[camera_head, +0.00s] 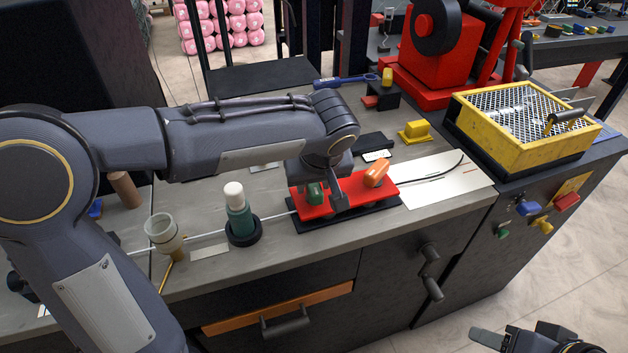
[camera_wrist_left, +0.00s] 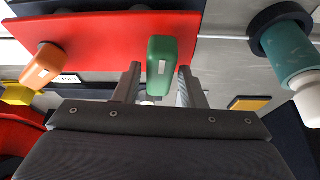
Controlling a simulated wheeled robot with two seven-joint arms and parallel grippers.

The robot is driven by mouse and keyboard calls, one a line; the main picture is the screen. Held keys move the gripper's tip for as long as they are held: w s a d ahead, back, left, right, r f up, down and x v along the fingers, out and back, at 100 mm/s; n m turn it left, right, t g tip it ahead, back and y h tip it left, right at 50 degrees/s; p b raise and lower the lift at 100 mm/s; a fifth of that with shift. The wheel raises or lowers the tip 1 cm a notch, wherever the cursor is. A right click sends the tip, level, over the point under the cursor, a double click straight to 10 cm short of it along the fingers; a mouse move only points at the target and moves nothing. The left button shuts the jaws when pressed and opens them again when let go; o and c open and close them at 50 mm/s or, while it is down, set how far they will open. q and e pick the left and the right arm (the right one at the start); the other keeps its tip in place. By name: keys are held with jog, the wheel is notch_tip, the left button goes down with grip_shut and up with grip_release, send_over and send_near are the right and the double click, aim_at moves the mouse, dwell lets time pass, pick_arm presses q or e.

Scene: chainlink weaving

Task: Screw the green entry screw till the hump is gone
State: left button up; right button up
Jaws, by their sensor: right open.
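The green entry screw (camera_head: 315,193) stands at the left end of a red plate (camera_head: 389,191) on a black base. In the left wrist view the green screw (camera_wrist_left: 162,58) shows a pale mark on its face. My left gripper (camera_wrist_left: 157,85) has one finger on each side of this screw, apart, with a visible gap on the left finger's side. In the head view this gripper (camera_head: 325,196) partly covers the plate's middle. An orange screw (camera_head: 376,172) stands at the plate's right end. I make out no hump. My right gripper (camera_head: 520,338) is open and empty at bottom right.
A teal bottle with white cap (camera_head: 239,212) and a small cup (camera_head: 163,232) stand left of the plate. A pale wire (camera_head: 275,217) runs toward the plate. A white sheet (camera_head: 455,185) with a dark curved line lies right. A yellow mesh-topped box (camera_head: 515,140) stands beyond.

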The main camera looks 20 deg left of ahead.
aim_at(312, 196)
pick_arm(q)
jog(key=c, duration=0.7)
jog(key=shift+m+b, duration=0.45)
jog(key=shift+m, duration=0.25)
jog(key=shift+m+h, duration=0.5)
jog(key=shift+m, duration=0.3)
jog(key=o, duration=1)
jog(key=v, duration=0.8)
jog(key=shift+s+f, duration=0.1)
jog(key=shift+s, duration=0.1)
jog(key=shift+a, duration=0.1)
